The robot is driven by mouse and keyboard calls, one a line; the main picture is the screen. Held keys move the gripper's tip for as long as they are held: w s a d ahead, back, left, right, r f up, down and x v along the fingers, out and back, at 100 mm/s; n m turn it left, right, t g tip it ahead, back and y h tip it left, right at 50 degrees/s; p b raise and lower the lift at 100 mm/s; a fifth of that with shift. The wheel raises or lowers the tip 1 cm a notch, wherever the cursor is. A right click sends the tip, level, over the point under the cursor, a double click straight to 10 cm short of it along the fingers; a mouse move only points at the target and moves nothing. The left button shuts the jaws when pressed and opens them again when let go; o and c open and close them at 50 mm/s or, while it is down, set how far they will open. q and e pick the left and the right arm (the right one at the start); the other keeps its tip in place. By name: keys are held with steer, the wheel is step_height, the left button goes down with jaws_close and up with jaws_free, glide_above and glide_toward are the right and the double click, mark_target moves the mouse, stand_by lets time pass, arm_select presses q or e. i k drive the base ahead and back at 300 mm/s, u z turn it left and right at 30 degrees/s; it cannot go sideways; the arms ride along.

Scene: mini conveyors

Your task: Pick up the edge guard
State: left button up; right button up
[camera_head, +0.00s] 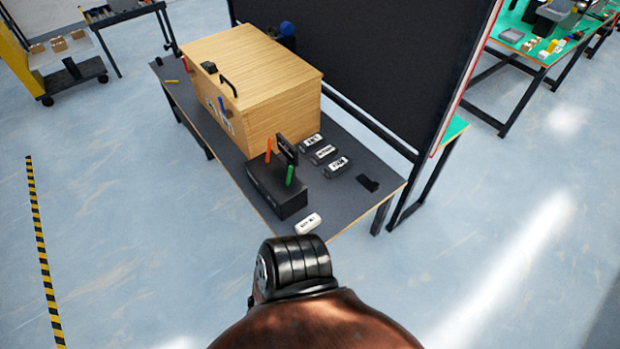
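A small black angled piece (368,183) lies flat on the dark table top near its right corner. It may be the edge guard, but it is too small to be sure. It lies apart from the labelled blocks beside it. Neither of my grippers shows in the head view, so I cannot see whether they are open or shut.
The dark table (378,206) carries a wooden cabinet (255,75), a black box (277,188) holding orange and green items, several dark labelled blocks (337,167) and a white labelled block (307,223). A large black panel (385,70) stands behind. The floor right of the table is clear.

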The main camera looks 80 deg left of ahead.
mark_target(372, 187)
steer(key=u, duration=2.1)
